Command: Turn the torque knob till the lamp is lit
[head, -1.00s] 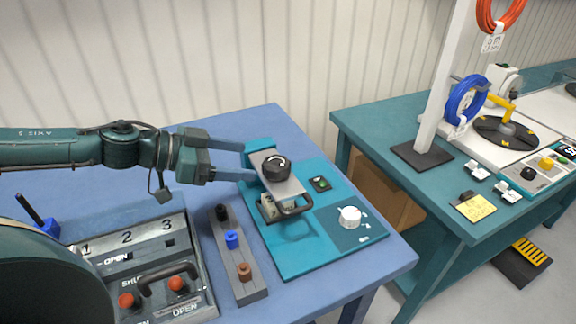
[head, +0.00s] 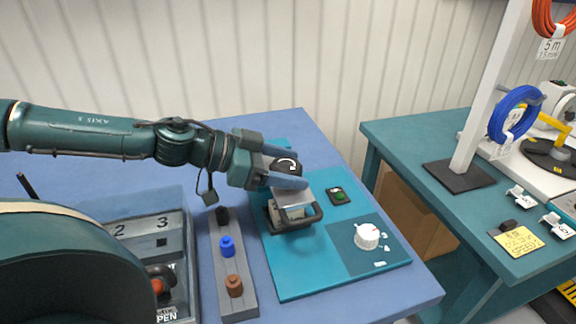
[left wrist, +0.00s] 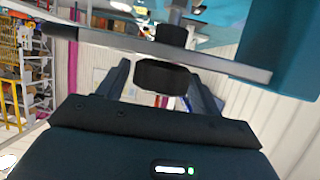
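A black knob (head: 286,163) with a white curved arrow tops a grey device with a dark handle (head: 296,216) on a teal board (head: 310,275). My left gripper (head: 289,165) is open, with one blue-grey finger on each side of the black knob. In the left wrist view the knob (left wrist: 163,77) sits between the fingers, with a gap at the left finger; contact at the right one is unclear. A small green lamp (head: 338,196) in a black housing is on the board; it looks dark green. A white knob (head: 367,236) with marks around it is at the board's front right. My right gripper is not in view.
A grey strip with black, blue (head: 227,246) and brown pegs lies left of the board. A grey numbered panel (head: 175,225) is further left. Another teal table (head: 415,130) with reels stands to the right, across a gap.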

